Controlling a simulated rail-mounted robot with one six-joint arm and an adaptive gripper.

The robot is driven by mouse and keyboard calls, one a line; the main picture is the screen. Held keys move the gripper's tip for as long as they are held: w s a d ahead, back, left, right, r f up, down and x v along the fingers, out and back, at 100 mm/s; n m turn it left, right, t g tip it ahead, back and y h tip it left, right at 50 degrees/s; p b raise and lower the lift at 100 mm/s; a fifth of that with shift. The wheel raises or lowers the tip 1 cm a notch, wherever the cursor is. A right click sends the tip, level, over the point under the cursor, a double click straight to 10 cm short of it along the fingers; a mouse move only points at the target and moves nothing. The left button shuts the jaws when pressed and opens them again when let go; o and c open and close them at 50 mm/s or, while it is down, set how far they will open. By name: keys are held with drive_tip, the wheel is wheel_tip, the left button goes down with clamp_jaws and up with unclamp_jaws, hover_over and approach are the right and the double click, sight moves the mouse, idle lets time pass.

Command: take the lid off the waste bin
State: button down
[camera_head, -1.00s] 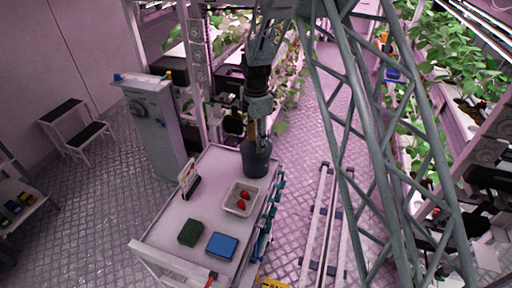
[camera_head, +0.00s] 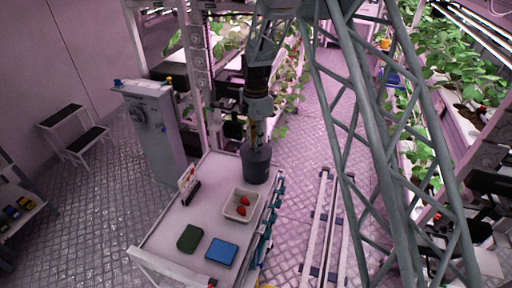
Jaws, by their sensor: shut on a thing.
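The waste bin (camera_head: 257,168) is a dark grey round tub. It stands upright at the far right end of the white cart top, behind the berry tray. My gripper (camera_head: 255,143) points straight down at the top of the bin, at the end of my dark arm. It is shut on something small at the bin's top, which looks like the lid. The lid is too small and dark to tell apart from the bin's rim, and I see no gap between them.
On the cart (camera_head: 205,212) are a white tray (camera_head: 228,213) with red strawberries, a blue box (camera_head: 221,251), a green box (camera_head: 189,238) and a small sign stand (camera_head: 190,190). A grey cabinet (camera_head: 165,135) stands left. Floor rails (camera_head: 327,225) run right of the cart.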

drive_tip(key=shift+r, duration=0.65)
drive_tip(key=s+d+r+b, duration=0.1)
drive_tip(key=s+d, duration=0.1)
drive_tip(key=s, duration=1.3)
drive_tip(key=shift+s+d+r, duration=0.3)
drive_tip(key=shift+d, duration=0.1)
